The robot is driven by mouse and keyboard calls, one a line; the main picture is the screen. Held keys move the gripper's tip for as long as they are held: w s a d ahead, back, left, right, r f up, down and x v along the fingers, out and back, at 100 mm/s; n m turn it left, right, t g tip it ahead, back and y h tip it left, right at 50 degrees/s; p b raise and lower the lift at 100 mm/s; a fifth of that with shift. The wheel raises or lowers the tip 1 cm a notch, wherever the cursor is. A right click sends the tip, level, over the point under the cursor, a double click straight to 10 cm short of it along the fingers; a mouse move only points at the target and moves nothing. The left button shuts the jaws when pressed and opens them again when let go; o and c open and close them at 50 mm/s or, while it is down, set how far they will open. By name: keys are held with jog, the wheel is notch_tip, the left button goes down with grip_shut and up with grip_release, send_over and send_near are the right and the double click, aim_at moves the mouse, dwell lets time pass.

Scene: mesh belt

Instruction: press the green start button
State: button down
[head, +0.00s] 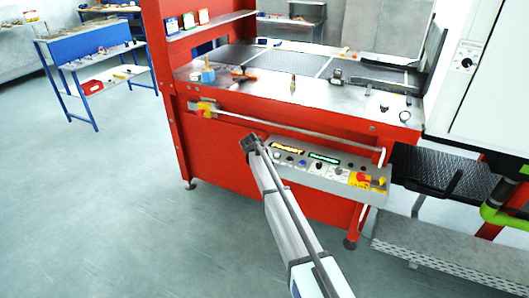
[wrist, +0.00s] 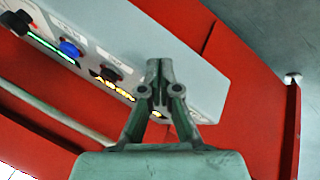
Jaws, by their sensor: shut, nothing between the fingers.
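The control panel (head: 318,171) is a grey sloped box on the front of the red machine. It carries a blue button (wrist: 69,48), dark knobs (wrist: 110,73), an amber display (head: 288,149) and a green-lit display (head: 323,158). I cannot pick out a green button in either view; my gripper covers part of the panel. My gripper (head: 249,143) is at the panel's left end. In the wrist view my gripper (wrist: 159,66) has its fingers together and empty, in front of the panel's end; I cannot tell whether it touches.
A red and yellow switch (head: 364,179) sits at the panel's right end. A rail (head: 300,131) runs across the machine above the panel. The mesh belt (head: 285,60) and loose tools lie on top. A blue workbench (head: 85,55) stands back left; the floor at left is clear.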

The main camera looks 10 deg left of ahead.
jog(key=w+a+r+m+t+h, duration=0.1)
jog(key=w+a+r, duration=0.4)
jog(key=w+r, duration=0.5)
notch_tip(320, 180, up, 3)
jog(key=shift+w+f+t, duration=0.1)
jog(key=shift+w+t, duration=0.2)
jog(key=shift+t, duration=0.4)
jog(key=shift+a+f, duration=0.1)
jog(key=shift+f, duration=0.05)
jog(key=shift+f+b, duration=1.35)
jog(key=shift+f, duration=2.95)
jog(key=shift+f, duration=0.1)
jog(key=shift+f+b, duration=0.3)
jog(key=shift+f, duration=0.05)
jog(key=shift+f+b, duration=0.3)
jog(key=shift+f, duration=0.25)
jog(key=shift+r, duration=1)
